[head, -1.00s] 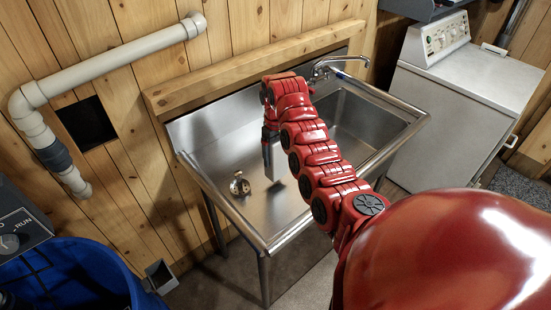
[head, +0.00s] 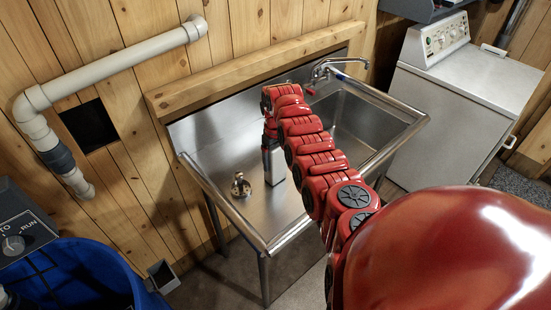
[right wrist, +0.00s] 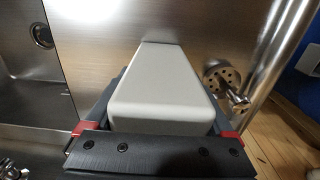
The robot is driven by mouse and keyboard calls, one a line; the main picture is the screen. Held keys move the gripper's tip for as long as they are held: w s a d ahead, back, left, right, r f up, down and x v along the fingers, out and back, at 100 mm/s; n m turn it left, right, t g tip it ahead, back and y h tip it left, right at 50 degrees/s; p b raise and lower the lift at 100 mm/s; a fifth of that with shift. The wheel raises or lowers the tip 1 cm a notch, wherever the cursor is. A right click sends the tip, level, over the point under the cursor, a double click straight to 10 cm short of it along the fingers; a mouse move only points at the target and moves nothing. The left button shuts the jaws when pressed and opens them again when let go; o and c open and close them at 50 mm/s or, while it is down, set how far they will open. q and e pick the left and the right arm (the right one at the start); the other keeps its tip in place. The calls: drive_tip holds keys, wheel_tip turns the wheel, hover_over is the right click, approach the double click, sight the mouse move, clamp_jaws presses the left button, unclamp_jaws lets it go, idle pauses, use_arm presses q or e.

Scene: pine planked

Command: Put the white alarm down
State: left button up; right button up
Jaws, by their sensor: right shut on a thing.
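The white alarm (head: 280,170) is a pale, smooth, rounded block. It is clamped in my right gripper (head: 271,155), which points down over the flat left side of the metal sink (head: 225,145). In the right wrist view the alarm (right wrist: 160,88) fills the space between the two dark fingers, its far end close to the brushed steel surface. I cannot tell whether it touches the steel. The arm hides part of it in the head view. My left gripper is not in view.
The sink basin (head: 358,125) and tap (head: 335,66) are to the right. A raised rim edges the sink. A blue bin (head: 75,275) stands at the lower left.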

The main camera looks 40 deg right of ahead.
drive_tip(key=shift+f, duration=0.2)
drive_tip(key=o, duration=1.1)
drive_tip(key=shift+r, duration=0.15)
drive_tip(key=shift+r, duration=0.35)
wheel_tip(320, 180, up, 12)
drive_tip(key=shift+f+p, duration=0.25)
drive_tip(key=shift+p, duration=0.65)
drive_tip(key=shift+f, duration=0.1)
